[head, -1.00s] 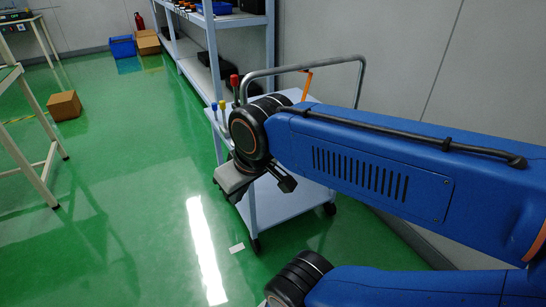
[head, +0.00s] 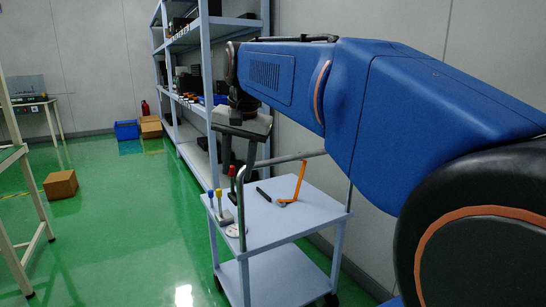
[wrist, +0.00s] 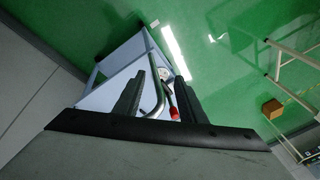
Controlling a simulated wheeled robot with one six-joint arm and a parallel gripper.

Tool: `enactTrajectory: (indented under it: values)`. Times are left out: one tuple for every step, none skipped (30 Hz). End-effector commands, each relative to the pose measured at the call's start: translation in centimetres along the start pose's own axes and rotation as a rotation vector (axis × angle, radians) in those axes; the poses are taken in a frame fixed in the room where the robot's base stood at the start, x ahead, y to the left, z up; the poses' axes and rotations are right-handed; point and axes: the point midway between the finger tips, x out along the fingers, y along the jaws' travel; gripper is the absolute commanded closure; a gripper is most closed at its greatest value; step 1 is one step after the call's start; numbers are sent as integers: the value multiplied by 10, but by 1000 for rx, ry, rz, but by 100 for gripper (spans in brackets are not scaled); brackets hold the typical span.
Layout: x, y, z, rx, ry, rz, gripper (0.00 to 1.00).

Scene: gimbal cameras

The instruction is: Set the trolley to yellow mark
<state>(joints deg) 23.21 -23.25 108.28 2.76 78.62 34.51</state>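The trolley (head: 262,235) is pale blue with two shelves and a bent metal tube handle (head: 300,157). It stands on the green floor beside the wall. My gripper (head: 238,160) points down over its near left corner, by the handle's bend. In the wrist view the two dark fingers (wrist: 157,98) are apart, and the handle tube (wrist: 159,85) shows between them; whether it touches them I cannot tell. The trolley (wrist: 112,68) also shows beyond the fingers. A yellow floor strip (head: 14,195) lies at the far left; whether it is the yellow mark I cannot tell.
An orange tool (head: 297,182) and yellow- and blue-topped items stand on the trolley's top. A shelf rack (head: 197,145) is behind it. A cardboard box (head: 60,185) and a table frame (head: 38,205) are at left. Green floor between is clear.

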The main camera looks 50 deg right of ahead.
Motion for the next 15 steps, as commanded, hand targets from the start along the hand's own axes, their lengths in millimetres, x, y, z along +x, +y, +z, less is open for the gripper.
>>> enactTrajectory:
  values:
    - [-13, 0, -25, 87, -2, 11, 63]
    - [-20, 1, -37, 138, -4, 16, 63]
    - [-29, 2, -54, 205, -7, 24, 63]
    - [-37, 4, -65, 255, -10, 30, 63]
    - [-44, 6, -77, 306, -12, 36, 63]
    - [-53, 9, -94, 373, -14, 43, 63]
    - [-59, 12, -105, 423, -15, 48, 63]
    - [-66, 15, -116, 471, -17, 53, 63]
    - [-73, 19, -130, 533, -20, 60, 63]
    - [-79, 23, -140, 577, -20, 64, 63]
    - [-84, 26, -149, 617, -22, 69, 63]
    - [-90, 31, -159, 667, -23, 74, 63]
    - [-94, 35, -166, 701, -24, 77, 63]
    - [-98, 38, -173, 731, -24, 80, 63]
    - [-102, 42, -179, 764, -25, 85, 63]
